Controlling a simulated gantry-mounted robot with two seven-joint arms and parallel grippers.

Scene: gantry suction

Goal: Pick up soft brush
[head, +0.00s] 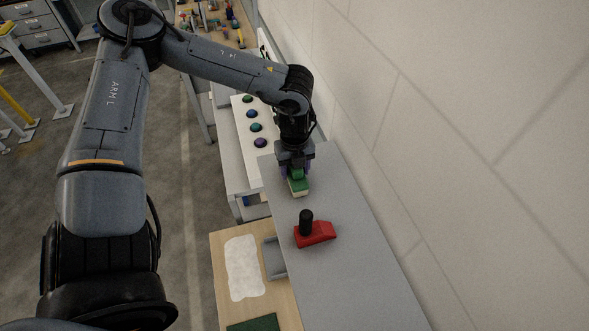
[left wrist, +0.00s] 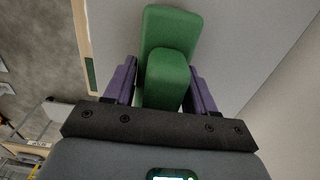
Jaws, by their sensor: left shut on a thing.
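The soft brush (head: 299,186) is a green block with a pale underside, on or just above the grey tabletop (head: 350,270); I cannot tell whether it touches. My left gripper (head: 296,172) is above it, shut on its raised green handle. In the left wrist view the green brush (left wrist: 168,40) shows between the two purple fingers of the left gripper (left wrist: 161,88), one on each side of the handle. The fingers partly hide the brush in the head view. My right gripper is not in view.
A red tool with a black knob (head: 316,234) stands on the grey top. A grey tray (head: 274,258) and a white cloth-like sheet (head: 243,267) lie on a wooden surface to the left. A pale wall (head: 480,120) rises close on the right.

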